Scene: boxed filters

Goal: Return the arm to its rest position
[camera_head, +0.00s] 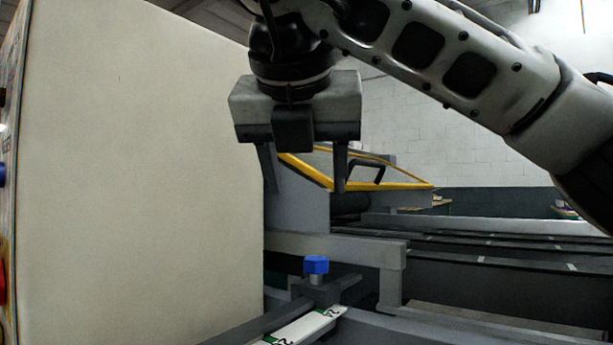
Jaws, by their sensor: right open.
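My right gripper (304,172) hangs from the arm that comes in from the upper right. It points down with its two fingers spread apart and nothing between them. It is in the air above a grey machine frame. My left gripper is not in view. A flat white strip with green and black marks (305,326) lies at the bottom of the view, below the gripper and apart from it.
A large cream cabinet (140,170) fills the left side, close to the gripper. A blue knob (316,265) stands on the frame below. A yellow-edged guard (385,186) is behind the gripper. Dark conveyor rails (500,262) run to the right.

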